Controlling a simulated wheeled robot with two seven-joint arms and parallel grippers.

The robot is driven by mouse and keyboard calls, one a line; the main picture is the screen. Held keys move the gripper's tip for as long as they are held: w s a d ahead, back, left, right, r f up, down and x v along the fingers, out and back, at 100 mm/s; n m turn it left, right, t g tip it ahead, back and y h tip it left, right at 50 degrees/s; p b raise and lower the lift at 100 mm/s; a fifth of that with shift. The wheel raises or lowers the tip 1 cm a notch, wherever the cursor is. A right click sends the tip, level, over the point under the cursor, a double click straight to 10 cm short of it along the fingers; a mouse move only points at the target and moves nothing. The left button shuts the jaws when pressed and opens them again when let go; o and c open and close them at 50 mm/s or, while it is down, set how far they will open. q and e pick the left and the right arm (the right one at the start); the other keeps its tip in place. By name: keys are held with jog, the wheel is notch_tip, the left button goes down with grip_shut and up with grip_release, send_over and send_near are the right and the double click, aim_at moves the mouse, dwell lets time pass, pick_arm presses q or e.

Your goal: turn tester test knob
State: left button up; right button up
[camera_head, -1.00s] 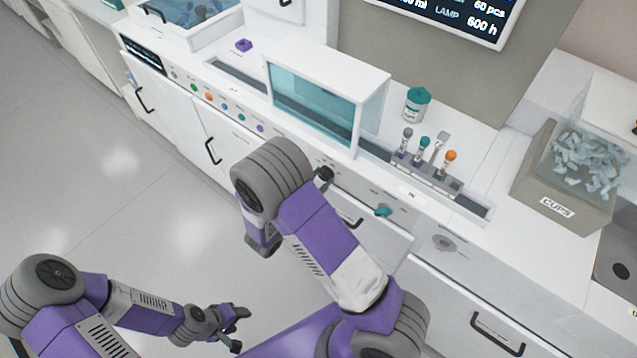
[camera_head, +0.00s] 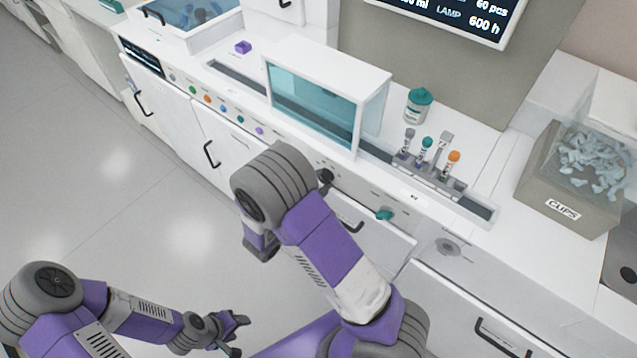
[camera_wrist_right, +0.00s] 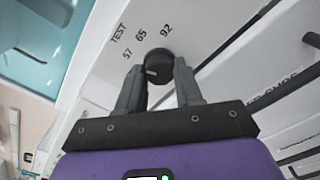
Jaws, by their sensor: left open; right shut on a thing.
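The black test knob (camera_wrist_right: 158,66) shows in the right wrist view on a white panel marked TEST, 57, 65 and 92. A pale mark on the knob's face shows near its left side. My right gripper (camera_wrist_right: 159,82) has its fingers on both sides of the knob and is shut on it. In the head view, my right arm's wrist hides most of this spot, and the right gripper (camera_head: 326,178) shows only in part at the panel. My left gripper (camera_head: 237,335) is open and empty, low over the floor at the bottom left.
A glass-fronted cabinet (camera_head: 312,100) stands on the counter above the panel. A rack (camera_head: 440,179) with several capped tubes and a teal-capped bottle (camera_head: 417,106) are to its right. A CUPS box (camera_head: 565,210) is at far right. The floor at left is clear.

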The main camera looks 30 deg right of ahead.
jog(key=o, duration=1)
jog(key=shift+a, duration=0.1)
jog(key=p+v, duration=0.1)
jog(key=v, duration=0.6)
jog(key=shift+s+a, duration=0.1)
jog(key=shift+a, duration=0.15)
